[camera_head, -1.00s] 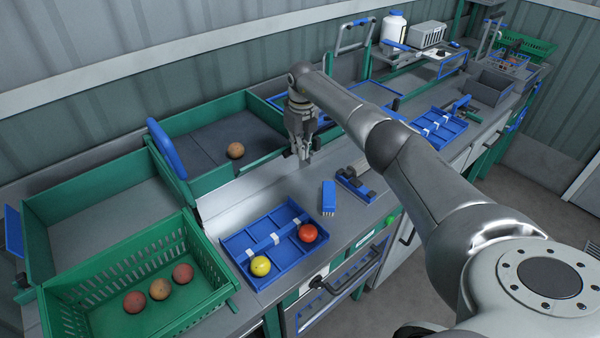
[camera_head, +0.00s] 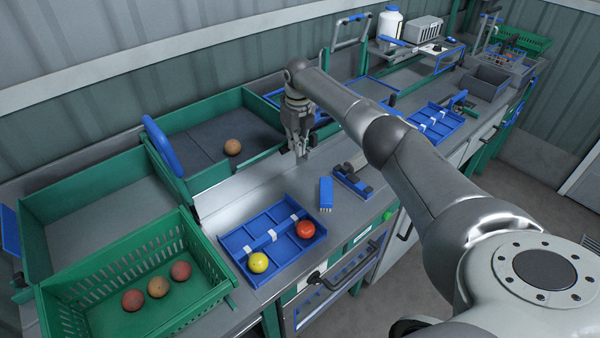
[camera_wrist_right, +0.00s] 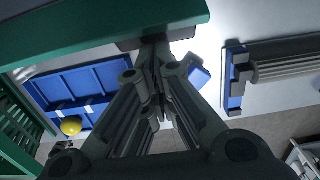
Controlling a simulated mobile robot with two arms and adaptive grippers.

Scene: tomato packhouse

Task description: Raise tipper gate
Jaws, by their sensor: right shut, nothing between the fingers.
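The green-walled tipper tray (camera_head: 215,109) has a grey floor and holds one orange tomato (camera_head: 233,147). I cannot clearly make out which part is the gate. My right gripper (camera_head: 300,152) points down at the tray's front right corner, its fingers closed together and empty. In the right wrist view the fingertips (camera_wrist_right: 155,62) are just below a green wall (camera_wrist_right: 110,28) with a dark piece under its edge. Whether they touch it is unclear. My left gripper is out of view.
A blue divided tray (camera_head: 273,272) with a yellow and a red tomato lies in front. A green slotted crate (camera_head: 210,258) with several tomatoes stands at front left.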

